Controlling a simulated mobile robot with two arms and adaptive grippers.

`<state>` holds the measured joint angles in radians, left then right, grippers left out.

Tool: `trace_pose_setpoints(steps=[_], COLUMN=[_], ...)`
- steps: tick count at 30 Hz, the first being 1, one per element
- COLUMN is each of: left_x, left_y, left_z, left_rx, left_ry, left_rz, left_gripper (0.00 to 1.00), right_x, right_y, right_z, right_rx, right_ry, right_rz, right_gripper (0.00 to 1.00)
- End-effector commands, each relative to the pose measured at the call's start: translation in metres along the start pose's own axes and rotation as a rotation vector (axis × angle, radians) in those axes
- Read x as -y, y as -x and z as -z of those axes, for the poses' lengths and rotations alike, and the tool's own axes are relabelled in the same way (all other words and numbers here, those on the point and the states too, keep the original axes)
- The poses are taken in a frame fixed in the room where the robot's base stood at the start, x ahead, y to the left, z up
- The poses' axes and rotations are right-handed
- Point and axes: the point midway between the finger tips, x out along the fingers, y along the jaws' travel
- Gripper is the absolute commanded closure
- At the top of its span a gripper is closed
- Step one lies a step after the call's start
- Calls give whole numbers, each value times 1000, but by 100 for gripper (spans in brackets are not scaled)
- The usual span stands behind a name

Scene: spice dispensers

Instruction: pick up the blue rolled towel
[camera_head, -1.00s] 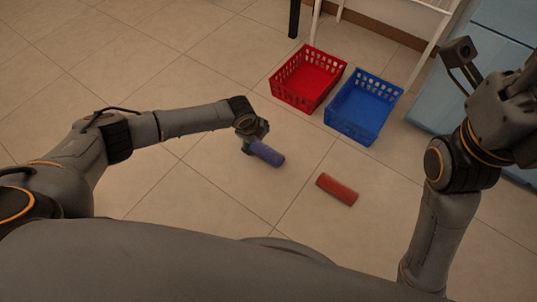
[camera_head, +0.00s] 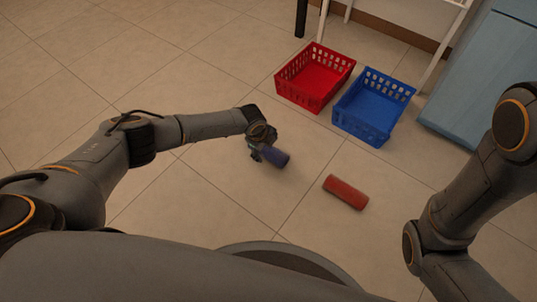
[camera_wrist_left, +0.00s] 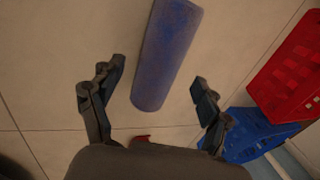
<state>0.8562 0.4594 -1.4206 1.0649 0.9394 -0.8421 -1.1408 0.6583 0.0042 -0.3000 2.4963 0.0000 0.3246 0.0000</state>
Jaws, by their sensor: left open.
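The blue rolled towel (camera_head: 276,157) lies on the tiled floor in the middle of the head view, its near end partly hidden by my left gripper (camera_head: 259,148). In the left wrist view the towel (camera_wrist_left: 166,52) is a long blue cylinder running to the top edge. My left gripper (camera_wrist_left: 158,74) is open there, one finger on each side of the towel's lower end, with gaps showing between fingers and towel. The towel is not held. My right arm is at the right of the head view, but its gripper is out of frame.
A red roll (camera_head: 345,192) lies on the floor right of the blue towel. A red basket (camera_head: 309,96) and a blue basket (camera_head: 366,125) stand beyond them. A light blue cabinet (camera_head: 487,85) is at the upper right. The floor at left is clear.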

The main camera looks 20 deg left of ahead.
Motion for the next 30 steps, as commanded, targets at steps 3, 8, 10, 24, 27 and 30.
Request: trace_pose_setpoints(steps=[3, 8, 10, 24, 27, 30], left_x=[-2, -1, -1, -1, 0, 0], left_y=[-22, -32, -33, -32, -32, -32], left_z=[-1, -2, -2, -2, -2, -2], left_rx=[0, 1, 2, 1, 1, 1], left_ry=[0, 1, 1, 1, 1, 1], left_rz=[0, 0, 0, -1, 0, 0], left_gripper=[23, 23, 23, 70, 85, 86], right_x=[5, 7, 7, 7, 7, 7], right_y=[10, 19, 20, 19, 19, 19], right_z=[13, 15, 15, 15, 15, 15], right_rx=[-25, -21, -21, -22, -22, -22], right_ry=[3, 3, 3, 3, 3, 3], right_rz=[9, 8, 8, 9, 9, 9], right_gripper=[60, 60, 60, 60, 60, 60])
